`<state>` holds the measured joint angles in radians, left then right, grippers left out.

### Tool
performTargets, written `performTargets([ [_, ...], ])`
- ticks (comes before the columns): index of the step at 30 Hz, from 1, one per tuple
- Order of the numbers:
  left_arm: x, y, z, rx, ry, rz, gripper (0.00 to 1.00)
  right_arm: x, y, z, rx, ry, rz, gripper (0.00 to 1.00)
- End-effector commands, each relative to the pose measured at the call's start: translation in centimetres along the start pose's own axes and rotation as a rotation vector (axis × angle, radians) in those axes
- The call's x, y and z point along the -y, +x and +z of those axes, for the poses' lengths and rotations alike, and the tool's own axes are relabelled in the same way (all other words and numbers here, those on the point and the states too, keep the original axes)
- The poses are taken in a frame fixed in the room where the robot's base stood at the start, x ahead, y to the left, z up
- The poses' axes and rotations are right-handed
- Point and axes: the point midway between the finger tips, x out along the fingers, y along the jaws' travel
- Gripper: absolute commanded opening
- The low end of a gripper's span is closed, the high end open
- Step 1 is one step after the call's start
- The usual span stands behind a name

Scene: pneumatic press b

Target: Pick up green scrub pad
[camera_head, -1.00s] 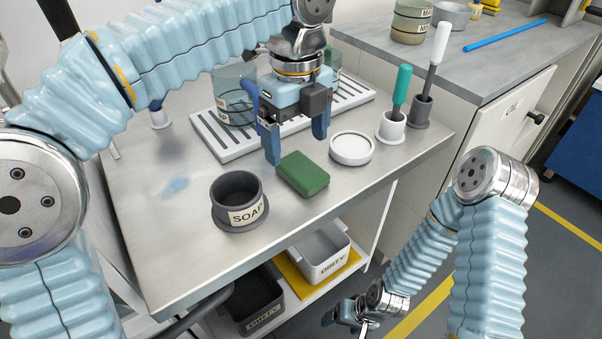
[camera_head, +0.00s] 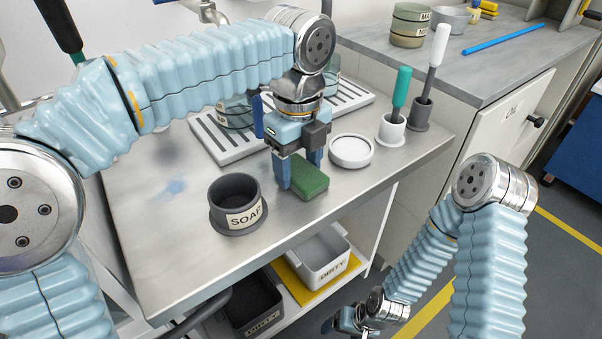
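The green scrub pad (camera_head: 312,182) lies on the metal tabletop in the head view, right of the soap pot. My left gripper (camera_head: 299,170) points down over it, one finger along its left side and the other at its far right side. The fingers stand close to the pad, and I cannot tell whether they press on it. The left finger hides the pad's left corner. My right gripper (camera_head: 348,322) hangs low near the floor at the bottom of the view. Its fingers are too small and cut off to read.
The dark SOAP pot (camera_head: 236,203) stands left of the pad, and a white round dish (camera_head: 351,151) lies to its right. A slatted white rack (camera_head: 215,143) with glass beakers is behind. Two brush holders (camera_head: 391,129) stand at the right edge. Bins marked DIRTY (camera_head: 322,260) sit on the shelf below.

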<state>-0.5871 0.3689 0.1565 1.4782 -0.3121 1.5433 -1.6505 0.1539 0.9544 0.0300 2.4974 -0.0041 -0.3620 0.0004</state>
Motion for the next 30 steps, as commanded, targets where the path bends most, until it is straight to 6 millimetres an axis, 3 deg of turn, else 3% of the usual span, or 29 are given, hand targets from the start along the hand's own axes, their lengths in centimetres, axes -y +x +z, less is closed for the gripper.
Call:
performTargets([
  [1,0.0,0.0,0.0,0.000,0.000,0.000,0.40,0.0,0.0,0.0,0.000,0.000,0.000,0.81],
  [3,0.0,0.0,0.0,0.000,0.000,0.000,0.30,0.0,0.0,0.0,0.000,0.000,0.000,0.81],
  [13,0.0,-0.4,0.0,0.000,0.000,0.000,0.29,0.0,-0.1,0.0,0.000,0.000,0.000,0.81],
  [20,0.1,-3.6,0.0,0.000,0.000,-0.003,0.29,0.3,-0.7,0.0,0.000,-0.001,-0.001,0.81],
  [28,0.1,-9.2,-5.0,0.001,0.005,-0.004,0.29,0.8,-1.8,0.0,0.002,-0.002,-0.002,0.81],
  [30,0.0,-9.9,-6.6,0.001,0.006,-0.001,0.29,0.8,-1.8,0.0,0.002,-0.003,-0.002,0.81],
])
